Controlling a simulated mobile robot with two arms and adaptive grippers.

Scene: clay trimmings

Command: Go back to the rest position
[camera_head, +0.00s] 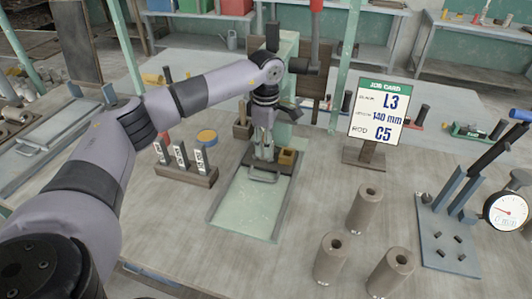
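My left arm comes in from the lower left and reaches over the middle of the table. My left gripper (263,150) points down at the dark base block (283,168) at the back end of the pale green tray (245,212). Its fingers are small and partly merge with the parts behind them, so I cannot tell whether they are open or hold anything. A metal loop handle (263,177) shows just below the fingers, and a small brass block (288,157) sits to their right. My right gripper is not in view.
Three brown cylinders (364,210) stand front right. A job card (379,112) reading L3, 140 mm, C5 stands behind them. A dial gauge (506,210) and blue-grey plate (446,240) are at right. A wooden rack with labelled posts (187,174) is left of the tray.

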